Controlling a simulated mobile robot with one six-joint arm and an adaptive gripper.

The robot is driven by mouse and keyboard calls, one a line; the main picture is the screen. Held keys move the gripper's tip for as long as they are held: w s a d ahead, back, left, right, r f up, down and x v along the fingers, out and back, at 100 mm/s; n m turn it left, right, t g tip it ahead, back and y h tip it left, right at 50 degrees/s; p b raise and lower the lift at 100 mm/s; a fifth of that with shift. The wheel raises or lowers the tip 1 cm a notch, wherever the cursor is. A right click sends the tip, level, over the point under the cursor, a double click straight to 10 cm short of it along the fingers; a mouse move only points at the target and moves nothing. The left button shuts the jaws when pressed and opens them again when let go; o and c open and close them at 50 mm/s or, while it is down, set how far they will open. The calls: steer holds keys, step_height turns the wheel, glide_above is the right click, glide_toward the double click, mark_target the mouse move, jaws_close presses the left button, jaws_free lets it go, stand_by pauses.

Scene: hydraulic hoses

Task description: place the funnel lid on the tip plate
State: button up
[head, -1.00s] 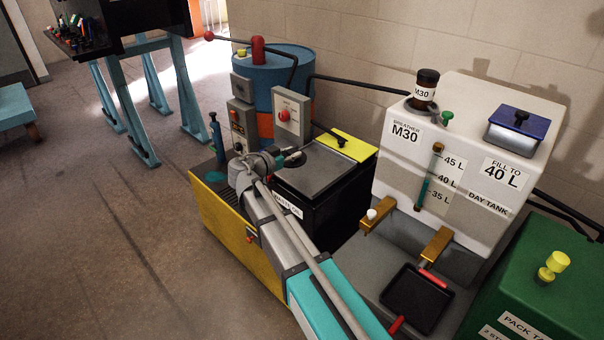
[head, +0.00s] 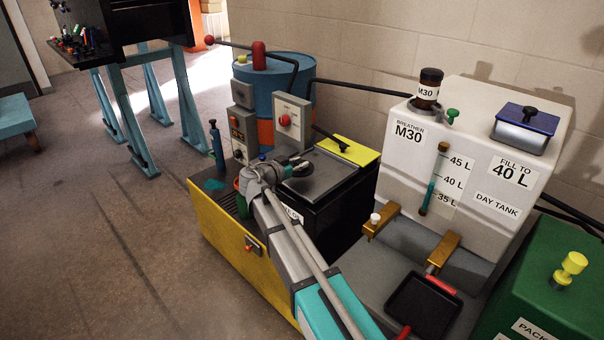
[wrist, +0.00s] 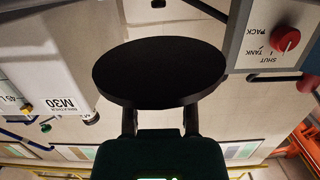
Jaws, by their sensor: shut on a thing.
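My gripper (wrist: 160,112) is shut on a flat, round black disc, which I take for the funnel lid (wrist: 160,72). In the wrist view the disc's broad face shows beyond the two fingers and hides what lies behind it. In the head view my gripper (head: 285,167) is at the left part of the black cabinet's top, with the dark lid (head: 300,169) at its end. A grey plate (head: 329,174) lies on the cabinet top, right of the lid. I cannot tell for sure that it is the tip plate, or whether the lid touches anything.
A control box with a red knob (head: 286,120) stands behind the cabinet, in front of a blue drum (head: 280,75). A yellow panel (head: 352,148) lies behind the plate. The white day tank (head: 480,165) stands to the right. The floor at left is clear.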

mark_target(301, 172)
steer(key=shift+f, duration=0.15)
steer(key=shift+w+d+f+b, duration=0.25)
steer(key=shift+w+f+b, duration=0.2)
steer(key=shift+b, duration=0.2)
steer(key=shift+s+f+b, duration=0.1)
steer(key=shift+f+b, duration=1.25)
steer(key=shift+f, duration=0.1)
steer(key=shift+f, duration=0.1)
steer(key=o, duration=0.8)
steer(key=shift+o, duration=0.2)
steer(key=shift+r, duration=0.2)
steer(key=p+v, duration=0.1)
steer(key=v, duration=1.1)
steer(key=shift+p, duration=0.4)
